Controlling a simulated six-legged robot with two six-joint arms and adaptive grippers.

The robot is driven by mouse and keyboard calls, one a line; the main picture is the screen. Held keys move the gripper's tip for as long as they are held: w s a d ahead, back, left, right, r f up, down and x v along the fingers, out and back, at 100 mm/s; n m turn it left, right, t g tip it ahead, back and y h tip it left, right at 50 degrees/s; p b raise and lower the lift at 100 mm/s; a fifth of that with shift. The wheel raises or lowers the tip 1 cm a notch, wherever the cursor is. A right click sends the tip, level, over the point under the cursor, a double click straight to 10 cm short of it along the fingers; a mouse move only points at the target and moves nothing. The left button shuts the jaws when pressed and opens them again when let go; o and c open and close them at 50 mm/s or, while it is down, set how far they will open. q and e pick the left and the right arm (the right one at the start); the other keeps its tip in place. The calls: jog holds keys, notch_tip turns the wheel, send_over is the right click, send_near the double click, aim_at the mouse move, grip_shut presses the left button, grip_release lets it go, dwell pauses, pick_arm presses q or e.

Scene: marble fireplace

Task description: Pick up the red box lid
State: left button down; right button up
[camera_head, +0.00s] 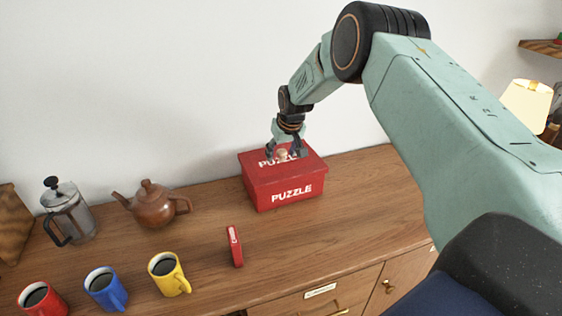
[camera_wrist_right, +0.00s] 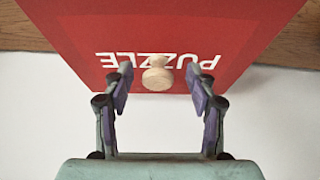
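The red puzzle box (camera_head: 284,193) stands on the wooden cabinet top against the wall, with "PUZZLE" in white on its front. Its red lid (camera_head: 256,166) is on top and carries a pale round knob (camera_head: 283,155). In the right wrist view the lid (camera_wrist_right: 165,30) fills the upper part, with the wooden knob (camera_wrist_right: 157,73) near its edge. My right gripper (camera_head: 285,153) is over the lid at the knob. In the right wrist view its fingers (camera_wrist_right: 158,82) are apart on both sides of the knob, with gaps. My left gripper is not in view.
A small red box (camera_head: 234,246) stands in front of the puzzle box. A brown teapot (camera_head: 153,205), a French press (camera_head: 69,212) and yellow (camera_head: 169,275), blue (camera_head: 105,289) and red (camera_head: 42,299) mugs stand to the left. The cabinet top (camera_head: 365,205) is clear to the right.

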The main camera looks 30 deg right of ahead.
jog(key=shift+s+d, duration=0.1)
jog(key=shift+d, duration=0.15)
jog(key=shift+c, duration=1.3)
jog(key=shift+a, duration=0.25)
jog(key=c, duration=0.6)
jog(key=shift+d, duration=0.2)
grip_shut()
